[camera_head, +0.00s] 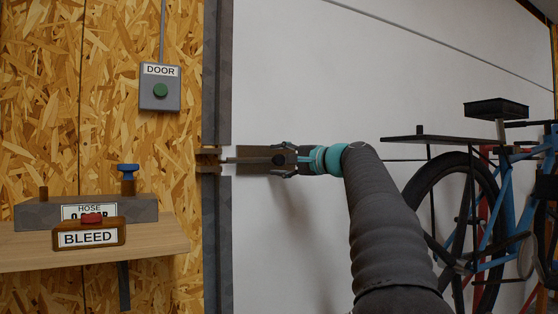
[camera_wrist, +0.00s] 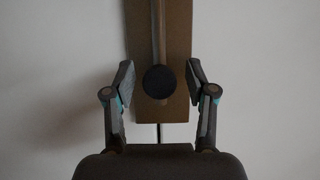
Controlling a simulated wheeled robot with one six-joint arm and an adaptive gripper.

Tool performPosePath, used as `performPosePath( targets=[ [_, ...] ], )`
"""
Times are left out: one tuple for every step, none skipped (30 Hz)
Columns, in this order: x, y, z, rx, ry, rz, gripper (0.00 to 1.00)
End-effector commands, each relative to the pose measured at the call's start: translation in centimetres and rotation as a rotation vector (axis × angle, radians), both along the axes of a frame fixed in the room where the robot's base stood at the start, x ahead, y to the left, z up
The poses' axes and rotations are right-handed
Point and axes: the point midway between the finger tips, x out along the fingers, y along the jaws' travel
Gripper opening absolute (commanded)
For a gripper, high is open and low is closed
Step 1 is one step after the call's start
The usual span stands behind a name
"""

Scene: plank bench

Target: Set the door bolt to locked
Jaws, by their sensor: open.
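The door bolt (camera_head: 249,160) is a horizontal rod on a brown backplate, fixed to the white door (camera_head: 300,60) at its left edge. Its dark round knob (camera_wrist: 160,82) sits between my fingers in the wrist view, with the brown plate (camera_wrist: 177,30) behind it. The rod's left end reaches toward the brown keeper (camera_head: 208,160) on the grey door frame; whether it enters the keeper is too small to tell. My gripper (camera_head: 282,160) is open around the knob, and in the wrist view (camera_wrist: 160,85) a gap shows on each side of it.
A grey DOOR button box (camera_head: 160,88) hangs on the chipboard wall at left. Below it, a wooden shelf (camera_head: 100,246) carries a hose block (camera_head: 140,208) and a BLEED button box (camera_head: 88,236). A blue bicycle (camera_head: 490,220) stands at right. The door around the bolt is clear.

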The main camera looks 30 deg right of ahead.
Motion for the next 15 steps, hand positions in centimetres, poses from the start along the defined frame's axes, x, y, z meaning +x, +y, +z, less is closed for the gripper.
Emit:
performPosePath(
  targets=[
    [0.12, 0.03, -0.02, 0.0, 0.0, 0.0, 0.56],
    [0.14, 0.03, -0.03, 0.001, 0.0, 0.0, 0.56],
    [0.16, 0.04, -0.04, 0.001, 0.0, 0.0, 0.56],
    [0.16, 0.04, -0.04, 0.001, 0.0, 0.0, 0.56],
    [0.15, 0.03, -0.05, 0.001, 0.0, 0.0, 0.56],
    [0.15, 0.03, -0.05, 0.001, 0.0, 0.0, 0.56],
    [0.15, 0.03, -0.05, 0.001, 0.0, 0.0, 0.56],
    [0.14, 0.03, -0.05, 0.001, 0.0, 0.0, 0.56],
    [0.14, 0.03, -0.05, 0.001, 0.0, 0.0, 0.48],
    [0.14, 0.04, -0.05, 0.001, 0.0, 0.0, 0.41],
    [0.14, 0.04, -0.04, 0.001, 0.0, 0.0, 0.34],
    [0.13, 0.04, -0.05, 0.001, 0.0, 0.0, 0.23],
    [0.13, 0.04, -0.05, 0.001, 0.0, 0.0, 0.16],
    [0.12, 0.04, -0.04, 0.001, 0.0, 0.0, 0.09],
    [0.13, 0.05, -0.04, 0.001, 0.0, 0.0, 0.0]
  ],
)
